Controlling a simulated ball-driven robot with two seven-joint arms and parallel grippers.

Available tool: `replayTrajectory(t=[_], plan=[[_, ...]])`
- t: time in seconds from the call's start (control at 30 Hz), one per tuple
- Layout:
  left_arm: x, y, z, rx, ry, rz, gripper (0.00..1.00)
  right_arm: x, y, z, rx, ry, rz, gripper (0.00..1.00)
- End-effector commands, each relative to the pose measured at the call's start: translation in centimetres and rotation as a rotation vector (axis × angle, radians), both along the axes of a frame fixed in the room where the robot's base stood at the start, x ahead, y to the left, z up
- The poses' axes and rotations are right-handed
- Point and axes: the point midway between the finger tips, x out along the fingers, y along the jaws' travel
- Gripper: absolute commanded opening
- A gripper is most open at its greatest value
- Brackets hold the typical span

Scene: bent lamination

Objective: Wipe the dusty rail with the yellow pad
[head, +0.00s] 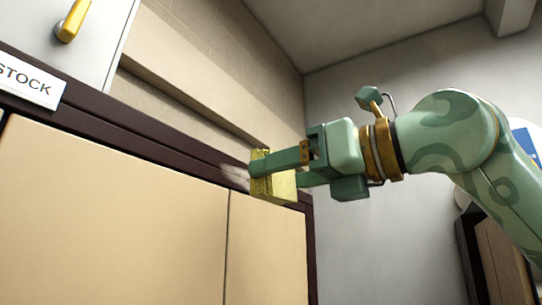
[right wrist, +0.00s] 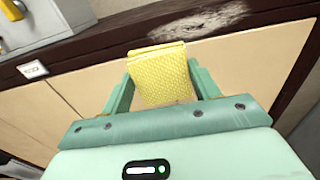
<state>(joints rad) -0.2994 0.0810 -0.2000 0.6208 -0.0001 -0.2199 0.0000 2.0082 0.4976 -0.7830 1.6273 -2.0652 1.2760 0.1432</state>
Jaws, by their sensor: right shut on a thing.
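My right gripper (head: 268,170) comes in from the right in the head view. It is shut on the yellow pad (head: 284,186), which stands out between its fingers. The pad also shows in the right wrist view (right wrist: 160,74), with a dimpled face. The dark brown rail (head: 120,127) runs along the top of the tan cabinet. A pale dust patch (head: 235,174) lies on the rail just left of the pad, partly hidden by the gripper. In the right wrist view the dust (right wrist: 198,22) is just beyond the pad. I cannot tell whether pad and rail touch. My left gripper is out of view.
Tan cabinet doors (head: 120,215) fill the space below the rail. A white STOCK label (head: 28,82) is on the rail at the left. A grey box with a yellow handle (head: 73,20) stands above it. A wall is behind, and dark brown furniture (head: 490,245) is at lower right.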

Motion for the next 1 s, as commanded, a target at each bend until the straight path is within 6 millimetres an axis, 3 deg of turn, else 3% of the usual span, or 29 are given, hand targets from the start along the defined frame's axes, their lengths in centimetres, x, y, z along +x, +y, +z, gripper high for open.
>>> replayTrajectory(t=[0.03,0.2,0.7,1.0], plan=[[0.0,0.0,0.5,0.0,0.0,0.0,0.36,-0.7,0.0,1.4,0.01,-0.007,0.011,0.43],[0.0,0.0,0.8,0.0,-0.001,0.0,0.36,-1.5,0.3,2.7,0.023,-0.016,0.027,0.43],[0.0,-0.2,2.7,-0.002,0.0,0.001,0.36,1.5,4.3,2.7,0.023,-0.013,0.028,0.43],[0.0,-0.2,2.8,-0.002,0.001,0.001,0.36,1.9,4.9,2.6,0.024,-0.015,0.026,0.43]])
